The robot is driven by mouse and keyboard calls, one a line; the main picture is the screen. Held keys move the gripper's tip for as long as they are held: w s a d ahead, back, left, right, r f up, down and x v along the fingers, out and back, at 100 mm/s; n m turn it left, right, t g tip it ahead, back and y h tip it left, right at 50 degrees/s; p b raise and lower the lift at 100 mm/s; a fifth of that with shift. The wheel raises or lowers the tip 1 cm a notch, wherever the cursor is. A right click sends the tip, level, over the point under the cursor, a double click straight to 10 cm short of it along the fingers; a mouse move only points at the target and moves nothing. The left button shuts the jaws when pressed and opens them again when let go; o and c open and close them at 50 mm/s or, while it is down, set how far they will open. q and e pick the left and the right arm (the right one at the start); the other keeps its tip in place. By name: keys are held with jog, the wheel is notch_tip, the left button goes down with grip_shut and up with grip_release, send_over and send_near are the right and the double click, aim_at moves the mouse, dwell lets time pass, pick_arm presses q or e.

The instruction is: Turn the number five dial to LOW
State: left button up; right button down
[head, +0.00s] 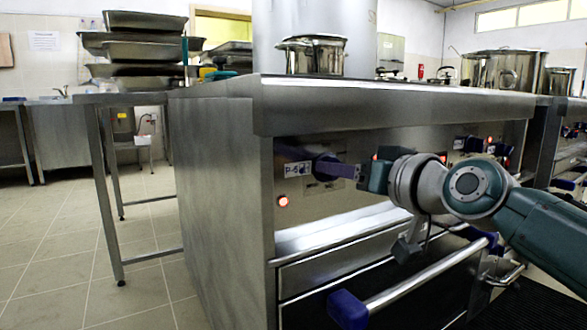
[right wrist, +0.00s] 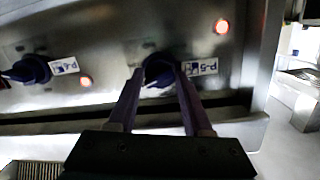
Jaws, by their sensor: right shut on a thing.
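The number five dial is a dark blue knob (head: 322,164) on the steel stove front, beside a white label (head: 297,169) that reads P-5. It also shows in the right wrist view (right wrist: 157,72), with the same label (right wrist: 199,68) upside down beside it. My right gripper (head: 333,169) reaches in from the right. In the right wrist view its two purple fingers (right wrist: 158,78) stand on either side of the dial, shut on it. The dial's pointer and any LOW mark cannot be made out. My left gripper is not in view.
Another blue dial (right wrist: 32,70), labelled P-4, sits along the panel. A red lamp (head: 283,201) glows below the P-5 label. An oven door handle (head: 430,275) with blue ends juts out below my right arm. Pots stand on the stove top (head: 400,95). The tiled floor at left is clear.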

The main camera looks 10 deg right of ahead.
jog(key=m+y+b, duration=0.1)
jog(key=m, duration=0.5)
jog(key=shift+d+m, duration=0.15)
jog(key=shift+m, duration=0.15)
dwell(0.3)
jog(key=shift+c, duration=1.7)
grip_release()
